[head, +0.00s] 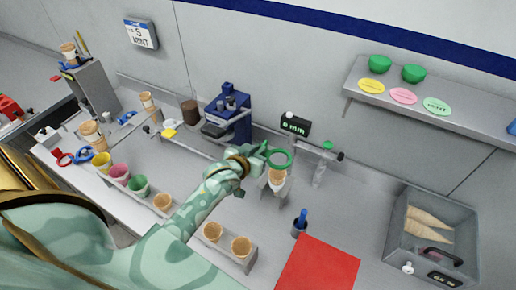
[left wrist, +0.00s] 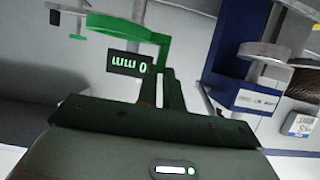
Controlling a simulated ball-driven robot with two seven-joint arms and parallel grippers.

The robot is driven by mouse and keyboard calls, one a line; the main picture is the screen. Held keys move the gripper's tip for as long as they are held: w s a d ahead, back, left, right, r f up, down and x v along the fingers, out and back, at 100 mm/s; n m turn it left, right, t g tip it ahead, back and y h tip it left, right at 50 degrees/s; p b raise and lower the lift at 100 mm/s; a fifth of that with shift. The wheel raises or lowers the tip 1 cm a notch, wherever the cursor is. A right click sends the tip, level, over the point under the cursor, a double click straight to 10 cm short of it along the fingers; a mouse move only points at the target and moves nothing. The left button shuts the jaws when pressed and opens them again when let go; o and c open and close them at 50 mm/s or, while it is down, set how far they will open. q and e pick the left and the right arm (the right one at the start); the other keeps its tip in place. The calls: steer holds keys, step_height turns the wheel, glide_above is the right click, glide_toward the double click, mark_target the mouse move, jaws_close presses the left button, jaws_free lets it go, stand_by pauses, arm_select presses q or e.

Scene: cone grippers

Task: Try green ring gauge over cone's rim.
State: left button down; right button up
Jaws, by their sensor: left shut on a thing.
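My left gripper (head: 262,157) is shut on the green ring gauge (head: 290,160), gripping it at its handle side. In the head view the ring shows just above the rim of a wafer cone (head: 277,177), which stands upright in a metal holder (head: 281,189). I cannot tell whether ring and rim touch. In the left wrist view the green ring (left wrist: 120,24) reaches out beyond my left gripper's fingers (left wrist: 163,88); the cone is not clear there. My right gripper is not in view.
A black "0 mm" display (head: 295,126) stands behind the cone. A blue machine (head: 230,115) is to the left. A grey bin (head: 399,225) with cones is at right.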

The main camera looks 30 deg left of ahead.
arm_select(q)
step_height(320, 180, down, 6)
steer(key=b, duration=0.3)
steer(key=shift+b, duration=0.35)
steer(key=shift+p, duration=0.95)
stand_by(1.6)
steer(key=shift+f+b, duration=0.3)
steer(key=shift+f, duration=0.2)
stand_by(0.4)
steer(key=shift+r, duration=0.15)
steer(key=shift+r+p, duration=0.35)
steer(key=shift+p, duration=0.3)
steer(key=shift+p, duration=0.75)
stand_by(1.5)
steer(key=shift+f, duration=0.2)
stand_by(0.4)
